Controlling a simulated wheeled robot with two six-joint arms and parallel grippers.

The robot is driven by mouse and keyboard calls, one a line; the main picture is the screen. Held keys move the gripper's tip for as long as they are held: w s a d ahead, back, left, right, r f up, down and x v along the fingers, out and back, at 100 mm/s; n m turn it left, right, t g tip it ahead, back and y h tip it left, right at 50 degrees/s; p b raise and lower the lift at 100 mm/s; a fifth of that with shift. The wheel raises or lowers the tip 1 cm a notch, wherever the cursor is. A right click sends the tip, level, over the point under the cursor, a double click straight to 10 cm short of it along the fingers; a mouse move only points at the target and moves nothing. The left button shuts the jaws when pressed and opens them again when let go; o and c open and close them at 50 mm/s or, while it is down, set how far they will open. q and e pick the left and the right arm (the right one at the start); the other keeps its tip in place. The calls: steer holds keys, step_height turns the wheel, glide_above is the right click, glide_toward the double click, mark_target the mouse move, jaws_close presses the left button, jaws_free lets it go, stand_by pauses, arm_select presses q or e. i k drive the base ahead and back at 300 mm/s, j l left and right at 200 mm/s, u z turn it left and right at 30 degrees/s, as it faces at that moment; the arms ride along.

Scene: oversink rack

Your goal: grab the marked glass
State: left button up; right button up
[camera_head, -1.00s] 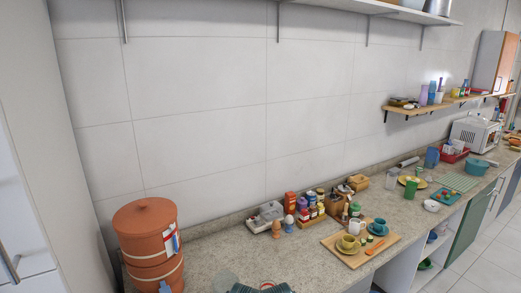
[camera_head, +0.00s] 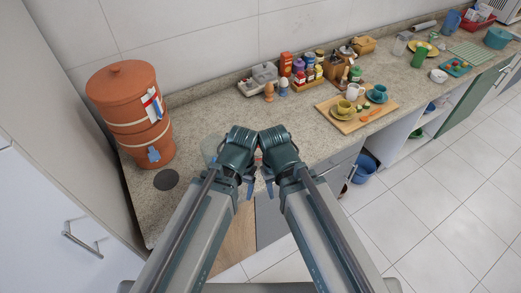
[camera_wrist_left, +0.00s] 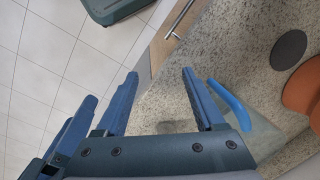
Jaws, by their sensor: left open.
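A clear glass (camera_head: 211,147) stands on the counter in the head view, just left of my left gripper and partly hidden by it. In the left wrist view a see-through shape (camera_wrist_left: 263,136), seemingly this glass, shows right of the fingers beside a bright blue strip (camera_wrist_left: 232,104); I cannot tell if the strip belongs to it. My left gripper (camera_head: 231,178) is open, with empty space between its fingers in the left wrist view (camera_wrist_left: 160,75). My right gripper (camera_head: 270,184) is close beside it at the counter's front edge; its jaw opening is unclear.
A clay water filter (camera_head: 131,118) stands left, with a dark disc (camera_head: 166,179) before it. Egg cups, spice jars and a wooden board (camera_head: 375,119) with cups stand to the right. Bare counter (camera_head: 205,115) lies behind the grippers. A blue bucket (camera_head: 363,170) is below the counter.

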mark_target(258, 154)
steer(key=k+j+z, duration=0.15)
steer(key=z, duration=0.25)
steer(key=k+z, duration=0.6)
steer(key=z, duration=0.25)
